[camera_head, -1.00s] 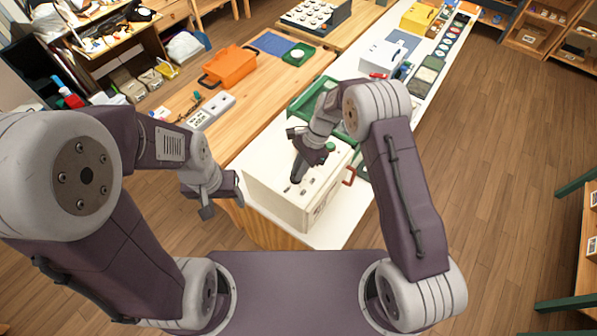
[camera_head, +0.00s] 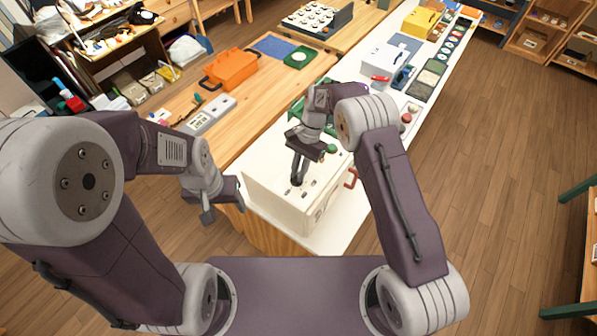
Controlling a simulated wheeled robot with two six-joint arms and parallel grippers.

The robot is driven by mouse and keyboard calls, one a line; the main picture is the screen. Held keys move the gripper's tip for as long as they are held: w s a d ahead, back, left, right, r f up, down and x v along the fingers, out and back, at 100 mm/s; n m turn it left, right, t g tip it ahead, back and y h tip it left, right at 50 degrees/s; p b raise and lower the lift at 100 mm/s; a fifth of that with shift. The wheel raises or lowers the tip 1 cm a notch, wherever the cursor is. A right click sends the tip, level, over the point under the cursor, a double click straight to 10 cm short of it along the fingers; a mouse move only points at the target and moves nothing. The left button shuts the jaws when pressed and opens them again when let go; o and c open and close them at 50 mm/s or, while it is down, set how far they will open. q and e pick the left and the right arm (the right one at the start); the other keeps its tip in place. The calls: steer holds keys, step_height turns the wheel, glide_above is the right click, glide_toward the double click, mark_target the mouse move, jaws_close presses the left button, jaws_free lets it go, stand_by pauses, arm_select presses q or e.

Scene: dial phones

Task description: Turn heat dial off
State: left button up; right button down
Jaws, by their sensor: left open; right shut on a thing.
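A white box (camera_head: 275,197) with small grey controls on its top stands at the near end of the white table. My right gripper (camera_head: 297,182) points down onto the box top and is shut on a small dial, which the fingers hide. Other small controls (camera_head: 304,193) show just beside the fingertips. The markings are too small to read, so I cannot tell the dial's setting. My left gripper (camera_head: 225,207) is open and empty, left of the box and apart from it.
A red handle (camera_head: 351,178) sticks out at the box's right side. A green round knob (camera_head: 331,148) is just behind my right gripper.

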steer(key=shift+r, duration=0.1)
steer(key=c, duration=1.4)
jaws_free()
steer(key=shift+c, duration=0.2)
steer(key=b+v, duration=0.3)
steer(key=v, duration=0.6)
